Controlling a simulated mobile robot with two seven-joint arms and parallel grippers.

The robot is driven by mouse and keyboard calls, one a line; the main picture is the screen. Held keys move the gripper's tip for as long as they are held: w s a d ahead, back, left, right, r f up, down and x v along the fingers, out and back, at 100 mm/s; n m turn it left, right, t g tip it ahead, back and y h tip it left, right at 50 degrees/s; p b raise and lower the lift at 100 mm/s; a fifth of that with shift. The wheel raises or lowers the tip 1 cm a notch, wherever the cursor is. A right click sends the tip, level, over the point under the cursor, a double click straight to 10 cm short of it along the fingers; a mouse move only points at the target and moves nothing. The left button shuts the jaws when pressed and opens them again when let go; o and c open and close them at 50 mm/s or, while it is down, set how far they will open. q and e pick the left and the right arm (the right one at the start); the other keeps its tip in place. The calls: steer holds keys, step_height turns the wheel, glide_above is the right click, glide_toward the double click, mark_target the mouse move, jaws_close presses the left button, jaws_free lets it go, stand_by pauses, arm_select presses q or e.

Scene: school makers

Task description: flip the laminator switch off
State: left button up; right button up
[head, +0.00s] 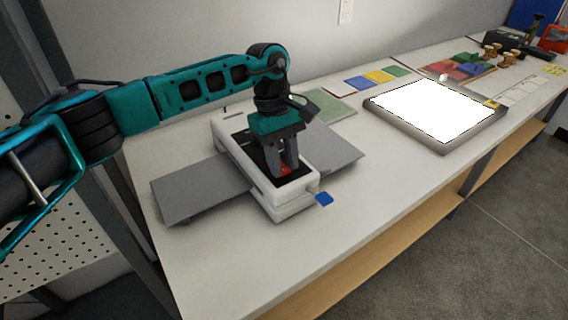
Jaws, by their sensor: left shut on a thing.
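The laminator (284,209) is a white box with a dark top panel on the white bench, with grey flat trays out to its left and right. A small red switch (286,169) shows on the top panel near the front end. My left gripper (284,171) points straight down over the panel, with its fingers at the red switch and shut on it. The fingers hide part of the switch, so its position cannot be told. A blue tab (324,199) sticks out at the laminator's front right corner. My right gripper is not in view.
A bright light panel (424,108) in a grey frame lies to the right. A green mat (330,106) and coloured sheets (378,77) lie behind. Coloured blocks (462,68) and tools are farther right. The bench front (350,220) is clear.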

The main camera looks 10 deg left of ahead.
arm_select(q)
steer(key=o, duration=1.1)
steer(key=shift+c, duration=0.2)
steer(key=v, duration=1.3)
